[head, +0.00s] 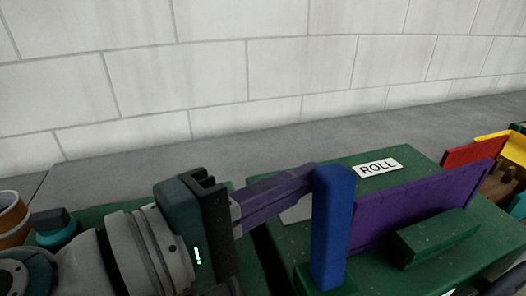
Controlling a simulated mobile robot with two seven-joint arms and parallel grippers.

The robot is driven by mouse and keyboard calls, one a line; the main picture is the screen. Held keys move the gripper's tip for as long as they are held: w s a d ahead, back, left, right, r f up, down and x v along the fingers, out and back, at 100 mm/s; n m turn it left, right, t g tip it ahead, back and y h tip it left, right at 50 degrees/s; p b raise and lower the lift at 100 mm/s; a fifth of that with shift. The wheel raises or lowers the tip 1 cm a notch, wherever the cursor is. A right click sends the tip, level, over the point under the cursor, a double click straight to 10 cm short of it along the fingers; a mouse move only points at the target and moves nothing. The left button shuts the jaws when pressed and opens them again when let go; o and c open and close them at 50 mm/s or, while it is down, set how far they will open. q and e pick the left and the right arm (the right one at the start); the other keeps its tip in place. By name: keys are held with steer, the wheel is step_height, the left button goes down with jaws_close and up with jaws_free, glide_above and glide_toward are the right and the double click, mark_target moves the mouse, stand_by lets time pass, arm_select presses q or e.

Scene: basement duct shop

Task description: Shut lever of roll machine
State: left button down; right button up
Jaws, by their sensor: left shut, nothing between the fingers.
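The roll machine (440,190) is a green block with a white "ROLL" label on its top, at the right of the head view. A thick blue bar (332,230), which looks like its lever, stands nearly upright at its left front. My left gripper (306,174) comes in from the left. Its purplish-grey fingers are shut with nothing between them and reach to the upper part of the blue bar. The fingertips seem to go partly behind the bar; I cannot tell whether they touch it. My right gripper is not in view.
A purple plate (420,208) and a smaller green block (437,238) are on the machine, right of the blue bar. Red (474,151) and yellow (515,147) pieces are at the far right. A pale block wall (260,70) stands behind the grey bench (130,164).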

mark_target(340, 245)
arm_select(q)
steer(key=s+d+m+t+h+b, duration=0.1)
steer(key=s+d+m+h+b, duration=0.1)
steer(key=s+m+b, duration=0.5)
steer(key=b, duration=0.3)
steer(key=shift+s+d+m, duration=0.3)
steer(key=shift+s+d, duration=0.1)
